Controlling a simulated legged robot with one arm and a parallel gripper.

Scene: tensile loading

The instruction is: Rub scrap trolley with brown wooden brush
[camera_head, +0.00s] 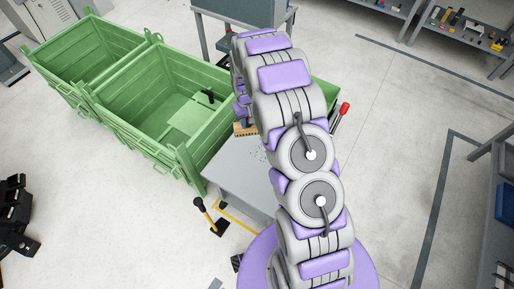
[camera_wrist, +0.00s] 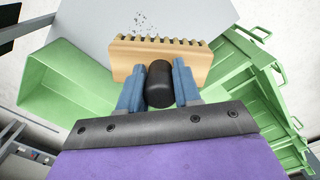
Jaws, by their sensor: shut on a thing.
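The brown wooden brush (camera_wrist: 165,58) is a pale wooden block with a row of bristle tufts along its far edge and a black handle. My gripper (camera_wrist: 157,80) has its two blue fingers on either side of the black handle and is shut on it. In the head view, a small part of the brush (camera_head: 245,129) shows left of my arm, which hides most of my gripper. The brush is over the grey-topped trolley (camera_head: 232,172), near its far left edge. Dark specks of scrap (camera_wrist: 143,20) lie on the grey top just beyond the bristles. I cannot tell whether the bristles touch it.
Large green metal bins (camera_head: 150,105) stand close along the trolley's left side. A green tray (camera_wrist: 62,82) also shows at left in the wrist view. A red-handled tool (camera_head: 344,109) is right of my arm.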

